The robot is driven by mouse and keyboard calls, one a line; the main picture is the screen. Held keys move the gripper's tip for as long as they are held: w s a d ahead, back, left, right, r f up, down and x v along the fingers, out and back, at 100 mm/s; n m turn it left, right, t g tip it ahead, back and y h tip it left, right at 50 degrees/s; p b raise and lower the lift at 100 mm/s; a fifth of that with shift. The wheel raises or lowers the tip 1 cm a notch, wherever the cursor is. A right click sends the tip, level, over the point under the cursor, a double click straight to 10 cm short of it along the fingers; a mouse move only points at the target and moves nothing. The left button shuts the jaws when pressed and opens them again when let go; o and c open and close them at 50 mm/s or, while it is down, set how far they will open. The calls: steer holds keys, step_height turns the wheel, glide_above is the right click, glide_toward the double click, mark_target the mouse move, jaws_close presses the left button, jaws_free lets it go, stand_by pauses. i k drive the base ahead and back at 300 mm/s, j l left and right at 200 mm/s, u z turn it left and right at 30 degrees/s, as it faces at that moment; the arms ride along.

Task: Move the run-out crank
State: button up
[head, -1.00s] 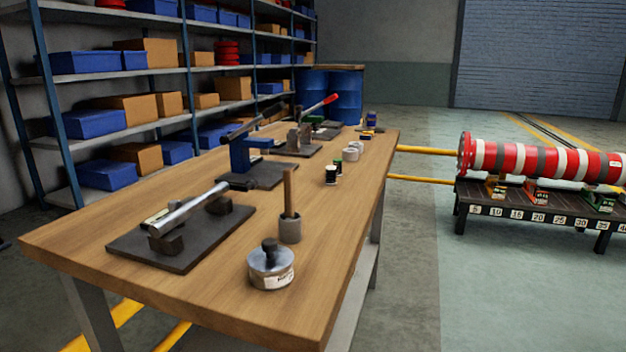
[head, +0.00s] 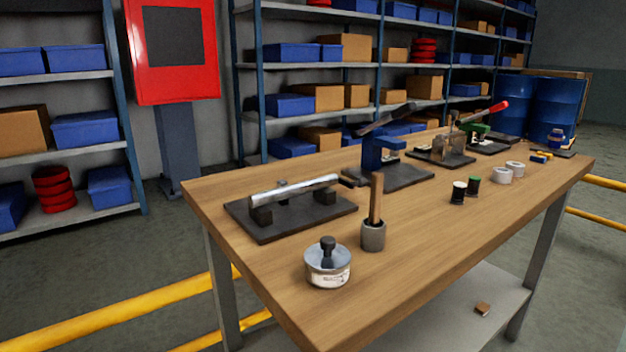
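I see nothing I can surely name as the run-out crank. A workbench (head: 270,289) with a wooden top fills the middle of the head view. On its near left part a silver shaft (head: 296,193) lies across two dark supports on a black plate (head: 265,232). Behind it stands a blue fixture (head: 374,155) on a dark plate, with a dark lever-like bar (head: 384,119) above it. Farther back a fixture with a red-ended handle (head: 490,112) stands on the bench. My gripper is not in view.
A lidded metal tin (head: 327,270) and a grey pot (head: 373,236) with a wooden handle stand near the front edge. Small spools (head: 459,192) and white rolls (head: 502,176) stand farther right. Shelves and a red cabinet (head: 175,90) are behind. Yellow rails (head: 130,307) run near the floor.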

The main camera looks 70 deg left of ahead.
mark_target(263, 198)
steer(key=i+u, duration=0.15)
steer(key=u, duration=0.25)
steer(key=i+u, duration=0.15)
steer(key=u, duration=0.25)
steer(key=i+u, duration=0.15)
steer(key=u, duration=0.3)
steer(key=i+l+u, duration=0.15)
steer(key=u, duration=0.25)
steer(key=i+l+u, duration=0.1)
steer(key=u, duration=0.3)
steer(key=i+l+u, duration=0.2)
steer(key=u, duration=0.25)
steer(key=i+l+u, duration=0.15)
steer(key=l+u, duration=0.15)
steer(key=u, duration=0.2)
steer(key=i+l+u, duration=0.15)
steer(key=l+u, duration=0.15)
steer(key=u, duration=0.15)
steer(key=k+l, duration=0.4)
steer(key=i+j, duration=0.35)
